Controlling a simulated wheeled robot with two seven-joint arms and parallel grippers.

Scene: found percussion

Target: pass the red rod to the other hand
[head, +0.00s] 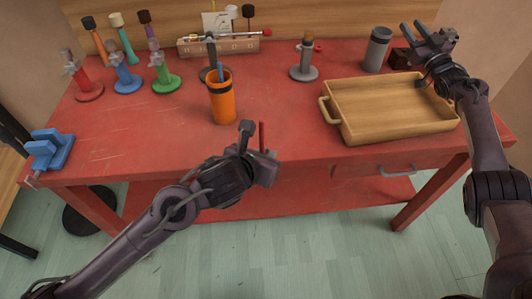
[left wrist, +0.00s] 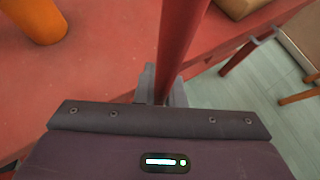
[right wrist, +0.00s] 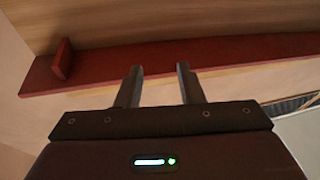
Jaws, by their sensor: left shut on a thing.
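The red rod (head: 262,136) stands up from my left gripper (head: 260,155) at the front edge of the red table in the head view. In the left wrist view the rod (left wrist: 182,45) rises between the fingers, and the left gripper (left wrist: 162,88) is shut on it. The rod's lower end is hidden. My right gripper (head: 424,38) is at the back right, above the table and far from the rod. In the right wrist view the right gripper (right wrist: 160,85) has its fingers apart with nothing between them.
A wooden tray (head: 335,120) is on the right of the red table (head: 290,135), near an grey canister (head: 376,50). An orange cup (head: 222,100) stands behind my left gripper. Coloured stands and a blue clamp (head: 52,148) are at left.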

